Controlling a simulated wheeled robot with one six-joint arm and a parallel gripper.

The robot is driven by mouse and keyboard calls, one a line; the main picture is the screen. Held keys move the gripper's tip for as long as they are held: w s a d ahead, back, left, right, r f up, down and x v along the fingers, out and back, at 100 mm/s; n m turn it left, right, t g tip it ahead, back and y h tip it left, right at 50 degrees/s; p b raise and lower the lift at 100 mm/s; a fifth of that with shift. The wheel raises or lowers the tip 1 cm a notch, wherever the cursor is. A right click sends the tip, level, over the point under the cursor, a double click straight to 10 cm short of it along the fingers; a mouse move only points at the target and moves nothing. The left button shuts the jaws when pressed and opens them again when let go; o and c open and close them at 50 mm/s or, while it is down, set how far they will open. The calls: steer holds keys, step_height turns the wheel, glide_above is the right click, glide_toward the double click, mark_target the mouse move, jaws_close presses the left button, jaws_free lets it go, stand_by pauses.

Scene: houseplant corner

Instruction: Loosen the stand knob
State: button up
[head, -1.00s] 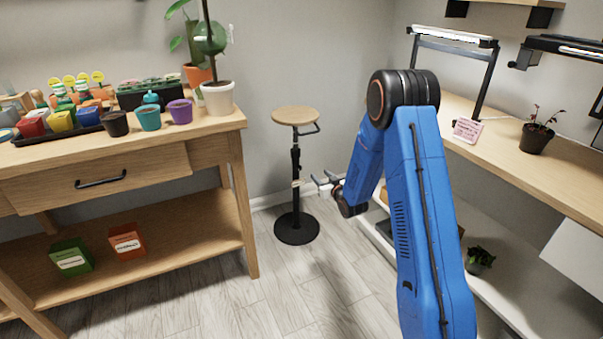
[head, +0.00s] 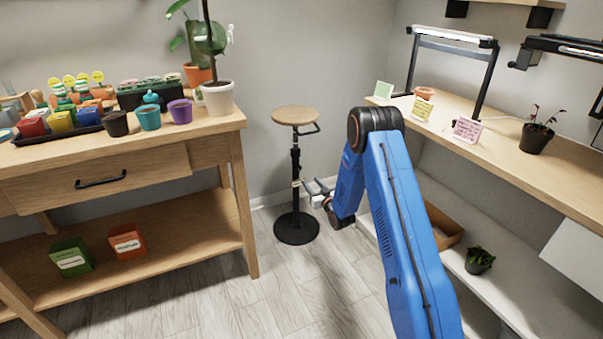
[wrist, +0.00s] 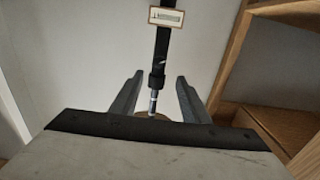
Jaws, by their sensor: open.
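The stand (head: 295,228) is upright on the floor between the workbench and the right-hand shelf, with a round wooden top (head: 296,115), a black pole and a round black base. In the wrist view, which looks upside down, the pole carries a small label (wrist: 166,17). A dark collar (wrist: 157,80) and a bright rod section (wrist: 153,102) show beyond it. I cannot make out the knob clearly; it may be at the collar. My gripper (head: 312,189) is open just right of the pole. In the wrist view its fingers (wrist: 159,77) appear either side of the collar; contact is not visible.
The wooden workbench (head: 215,142) with pots and a tall plant is left of the stand. The right-hand shelf (head: 560,175) holds cards and a dark potted plant (head: 537,133). A brown box (head: 445,226) is on the lower shelf. The floor before the stand is clear.

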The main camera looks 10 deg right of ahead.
mark_target(300, 169)
steer(key=x, duration=1.1)
steer(key=shift+w, duration=0.25)
steer(key=shift+a, duration=0.1)
steer(key=c, duration=1.1)
